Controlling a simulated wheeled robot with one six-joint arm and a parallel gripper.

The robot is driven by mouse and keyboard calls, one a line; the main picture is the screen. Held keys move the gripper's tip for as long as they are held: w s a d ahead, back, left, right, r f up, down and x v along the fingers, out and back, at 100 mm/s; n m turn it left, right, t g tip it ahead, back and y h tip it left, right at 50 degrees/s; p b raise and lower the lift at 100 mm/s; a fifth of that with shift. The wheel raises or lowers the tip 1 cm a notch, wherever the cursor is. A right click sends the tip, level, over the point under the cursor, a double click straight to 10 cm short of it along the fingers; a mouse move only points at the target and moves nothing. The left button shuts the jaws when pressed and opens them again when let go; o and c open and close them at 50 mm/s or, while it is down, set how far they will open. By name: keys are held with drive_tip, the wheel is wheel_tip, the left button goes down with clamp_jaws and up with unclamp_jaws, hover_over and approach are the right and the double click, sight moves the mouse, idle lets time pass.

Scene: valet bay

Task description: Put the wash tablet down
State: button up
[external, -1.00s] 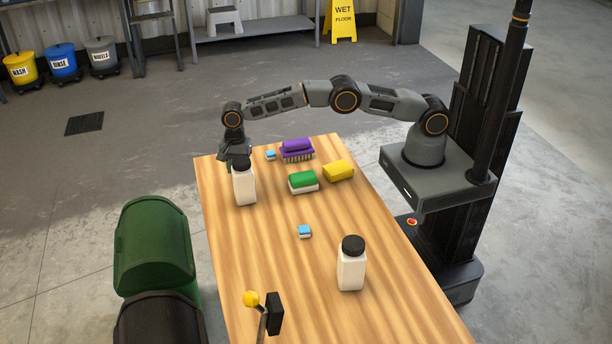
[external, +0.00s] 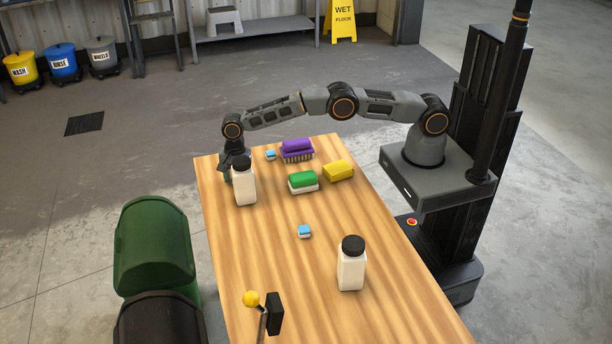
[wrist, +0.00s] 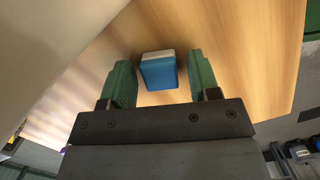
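A blue and white wash tablet (wrist: 159,72) shows between the two green fingers of my gripper (wrist: 161,78) in the wrist view. The fingers stand apart, with a strip of wood visible between the tablet and the right finger and a narrower gap at the left. The tablet is over or on the wooden table (wrist: 225,40); I cannot tell whether it touches. In the external view my gripper (external: 230,172) is low at the table's far left end, partly behind a white bottle, which hides the tablet. Two similar tablets lie near the purple brush (external: 270,155) and mid-table (external: 304,232).
The black-capped white bottle (external: 244,186) stands close beside my gripper; another bottle (external: 351,268) stands nearer the front. The table's left edge is close.

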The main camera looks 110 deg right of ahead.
drive_tip(key=s+a+r+n+p, duration=0.1)
drive_tip(key=s+r+n, duration=0.1)
drive_tip(key=r, duration=0.8)
drive_tip(key=s+a+r+n, duration=0.1)
drive_tip(key=s+r+n, duration=0.2)
drive_tip(key=r, duration=0.7)
drive_tip(key=s+a+r+n+t+h, duration=0.1)
drive_tip(key=s+a+r+n, duration=0.15)
drive_tip(key=s, duration=0.25)
drive_tip(key=s+a+r+n, duration=0.1)
drive_tip(key=s+r+n, duration=0.3)
drive_tip(key=s, duration=0.2)
drive_tip(key=s+a+f+n, duration=0.2)
drive_tip(key=s+n, duration=0.3)
drive_tip(key=s, duration=0.6)
drive_tip(key=s+a+f+n+t, duration=0.1)
drive_tip(key=s+f+n, duration=0.3)
drive_tip(key=s, duration=0.8)
drive_tip(key=shift+s+a+n+t+h, duration=0.3)
drive_tip(key=shift+a+n, duration=0.15)
drive_tip(key=shift+n, duration=0.6)
